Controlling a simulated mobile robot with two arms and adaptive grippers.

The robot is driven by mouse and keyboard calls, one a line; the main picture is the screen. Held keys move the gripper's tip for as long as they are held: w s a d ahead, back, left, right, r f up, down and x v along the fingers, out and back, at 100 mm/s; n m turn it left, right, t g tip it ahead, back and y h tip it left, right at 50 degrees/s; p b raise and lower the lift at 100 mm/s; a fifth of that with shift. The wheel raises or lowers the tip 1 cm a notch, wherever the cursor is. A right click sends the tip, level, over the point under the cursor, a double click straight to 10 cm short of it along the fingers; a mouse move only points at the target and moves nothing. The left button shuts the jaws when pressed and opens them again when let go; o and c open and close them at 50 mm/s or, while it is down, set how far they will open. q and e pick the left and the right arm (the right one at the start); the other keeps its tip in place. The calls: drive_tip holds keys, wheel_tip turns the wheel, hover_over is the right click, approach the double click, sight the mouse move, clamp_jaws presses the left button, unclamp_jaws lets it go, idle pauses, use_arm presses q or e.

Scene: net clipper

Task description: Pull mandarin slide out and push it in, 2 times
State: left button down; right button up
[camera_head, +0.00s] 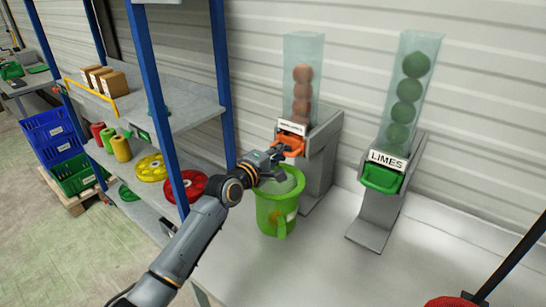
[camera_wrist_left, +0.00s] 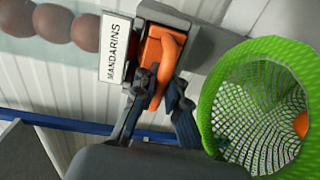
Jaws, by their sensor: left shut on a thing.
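The orange mandarin slide (camera_head: 290,141) is at the foot of a clear tube of mandarins (camera_head: 302,84), under a white label. In the left wrist view the orange slide (camera_wrist_left: 162,52) sits beside the sign reading MANDARINS (camera_wrist_left: 116,48). My left gripper (camera_head: 276,153) is shut on the slide's handle; its fingers (camera_wrist_left: 160,92) straddle the orange part. A green net bucket (camera_head: 277,207) stands just below my gripper. In the left wrist view an orange round thing (camera_wrist_left: 301,124) shows inside the green net (camera_wrist_left: 245,110). My right gripper is not in view.
A limes dispenser (camera_head: 382,177) with a green slide stands to the right on the white table (camera_head: 335,262). A blue-post shelf (camera_head: 184,115) with boxes and spools stands close to my arm on the left. The table's front middle is clear.

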use_arm(q)
drive_tip(key=p+v, duration=0.5)
drive_tip(key=v, duration=0.5)
drive_tip(key=shift+f, duration=0.35)
idle(0.7)
drive_tip(key=b+x, duration=0.4)
drive_tip(key=x, duration=0.6)
drive_tip(key=shift+w+r+b, duration=0.25)
drive_tip(key=shift+b, duration=0.1)
idle(0.4)
